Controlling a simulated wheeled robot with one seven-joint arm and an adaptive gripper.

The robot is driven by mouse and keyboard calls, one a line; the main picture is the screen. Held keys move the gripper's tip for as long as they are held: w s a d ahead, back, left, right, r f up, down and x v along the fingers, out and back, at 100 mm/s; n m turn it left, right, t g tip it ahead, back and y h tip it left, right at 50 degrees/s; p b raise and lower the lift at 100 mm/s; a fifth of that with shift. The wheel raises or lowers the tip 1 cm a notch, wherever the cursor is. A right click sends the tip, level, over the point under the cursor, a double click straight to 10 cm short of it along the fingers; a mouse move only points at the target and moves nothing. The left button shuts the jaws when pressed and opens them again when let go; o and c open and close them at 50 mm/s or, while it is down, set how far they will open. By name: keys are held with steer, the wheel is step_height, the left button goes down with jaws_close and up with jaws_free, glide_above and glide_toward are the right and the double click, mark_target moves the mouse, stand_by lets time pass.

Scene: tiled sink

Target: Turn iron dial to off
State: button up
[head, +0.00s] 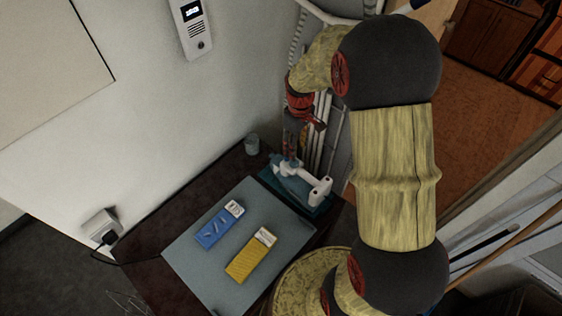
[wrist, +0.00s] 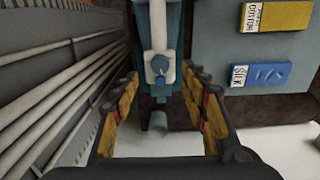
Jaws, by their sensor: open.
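The white and teal iron (head: 302,183) rests on a teal base at the right side of the dark table in the head view. In the wrist view the iron (wrist: 158,20) lies at top centre, with its blue-grey dial (wrist: 160,66) facing the camera. My gripper (head: 292,143) is above the iron's far end in the head view, partly hard to make out there. In the wrist view my gripper (wrist: 160,84) is open, its fingers on either side of the dial in the picture. Whether they touch it cannot be told.
A grey mat (head: 190,255) holds a blue SILK box (head: 219,224) and a yellow COTTON box (head: 252,254). A small grey cup (head: 252,145) stands near the wall. White pipes (wrist: 60,95) run close on the left in the wrist view. A plugged socket (head: 102,228) is on the wall.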

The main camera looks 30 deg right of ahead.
steer(key=shift+w+a+m, duration=0.25)
steer(key=shift+m, duration=0.55)
steer(key=shift+d+m, duration=0.1)
steer(key=shift+m, duration=0.6)
steer(key=shift+f+b, duration=0.85)
steer(key=shift+f, duration=3.1)
steer(key=shift+c, duration=1.4)
steer(key=c, duration=0.7)
jaws_close()
